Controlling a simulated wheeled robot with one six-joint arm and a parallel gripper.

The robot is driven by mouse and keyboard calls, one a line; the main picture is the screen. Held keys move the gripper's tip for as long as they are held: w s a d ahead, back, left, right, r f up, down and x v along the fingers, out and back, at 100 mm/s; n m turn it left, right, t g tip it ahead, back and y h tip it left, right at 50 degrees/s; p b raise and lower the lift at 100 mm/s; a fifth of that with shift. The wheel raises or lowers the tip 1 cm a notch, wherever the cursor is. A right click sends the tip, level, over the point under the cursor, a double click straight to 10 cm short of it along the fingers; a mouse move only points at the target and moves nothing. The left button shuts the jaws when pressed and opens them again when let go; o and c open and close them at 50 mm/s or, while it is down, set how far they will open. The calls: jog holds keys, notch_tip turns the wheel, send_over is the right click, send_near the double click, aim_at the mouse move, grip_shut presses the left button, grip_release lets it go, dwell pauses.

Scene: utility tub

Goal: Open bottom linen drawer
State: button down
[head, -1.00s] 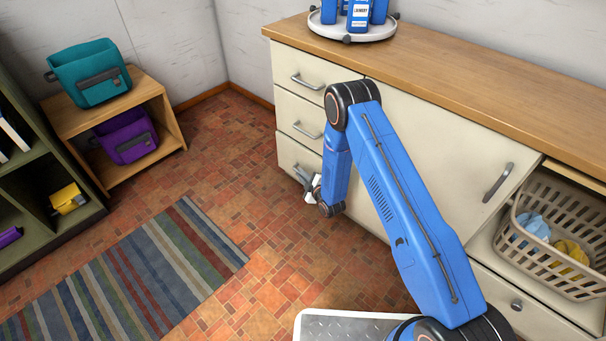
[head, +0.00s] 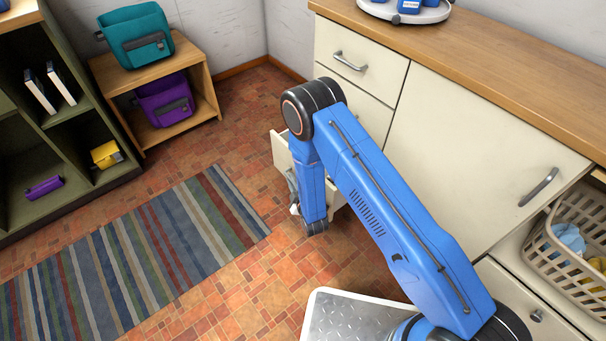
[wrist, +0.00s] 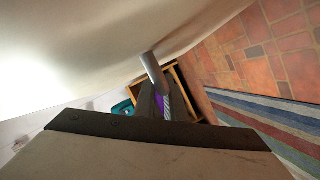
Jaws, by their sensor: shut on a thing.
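The cream bottom drawer (head: 281,152) stands partly pulled out from the left end of the cabinet. My arm hides much of its front. My gripper (head: 293,209) is low at the drawer front and is shut on its grey bar handle. In the wrist view the handle (wrist: 151,66) runs in between the dark fingers of my gripper (wrist: 160,103), and the pale drawer front (wrist: 70,50) fills the upper left.
Above is a closed drawer with a grey handle (head: 350,61). A cabinet door (head: 480,150) is to the right, near a laundry basket (head: 575,250). A striped rug (head: 130,250) lies on the open tiled floor at left, before shelves (head: 100,185).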

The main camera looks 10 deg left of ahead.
jog(key=shift+s+a, duration=0.85)
jog(key=shift+s, duration=0.25)
jog(key=c, duration=1.8)
grip_release()
jog(key=v, duration=1.7)
jog(key=shift+s+d+r, duration=0.1)
jog(key=shift+s+r, duration=0.05)
